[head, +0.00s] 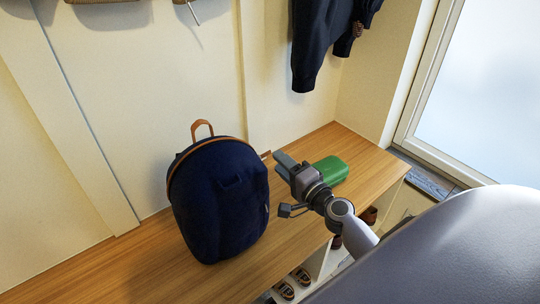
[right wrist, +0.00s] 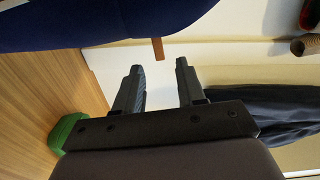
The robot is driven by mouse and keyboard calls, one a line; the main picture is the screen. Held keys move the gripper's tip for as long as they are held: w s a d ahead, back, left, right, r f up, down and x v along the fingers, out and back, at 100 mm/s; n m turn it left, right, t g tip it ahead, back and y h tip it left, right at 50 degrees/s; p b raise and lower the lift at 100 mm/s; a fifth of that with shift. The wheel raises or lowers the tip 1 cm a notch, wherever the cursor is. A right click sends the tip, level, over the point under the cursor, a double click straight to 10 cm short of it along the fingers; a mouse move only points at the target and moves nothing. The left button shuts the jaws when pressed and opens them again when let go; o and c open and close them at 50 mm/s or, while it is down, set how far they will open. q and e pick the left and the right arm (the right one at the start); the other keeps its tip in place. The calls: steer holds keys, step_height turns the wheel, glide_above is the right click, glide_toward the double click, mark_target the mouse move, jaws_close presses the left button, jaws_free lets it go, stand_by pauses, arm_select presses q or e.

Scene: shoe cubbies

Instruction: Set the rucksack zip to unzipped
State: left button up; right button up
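The navy rucksack (head: 218,205) stands upright on the wooden bench, with a tan top handle (head: 201,128) and tan trim along its upper edge. A small tan tab (head: 265,155), apparently the zip pull, sticks out at its upper right side. In the right wrist view the rucksack (right wrist: 110,22) fills the top left, and the tab (right wrist: 158,48) hangs beyond and between my fingertips. My right gripper (head: 281,163) is open and empty, close to the rucksack's right side. It also shows in the wrist view (right wrist: 158,68). My left gripper is out of view.
A green box-like object (head: 330,169) lies on the bench (head: 140,262) behind my right gripper. Shoes (head: 285,289) sit in the cubbies below. A dark garment (head: 318,45) hangs on the wall above. The bench left of the rucksack is clear.

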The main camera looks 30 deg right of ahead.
mark_target(269, 153)
steer(key=shift+w+a, duration=0.1)
steer(key=shift+w, duration=2.15)
steer(key=shift+c, duration=0.3)
jaws_close()
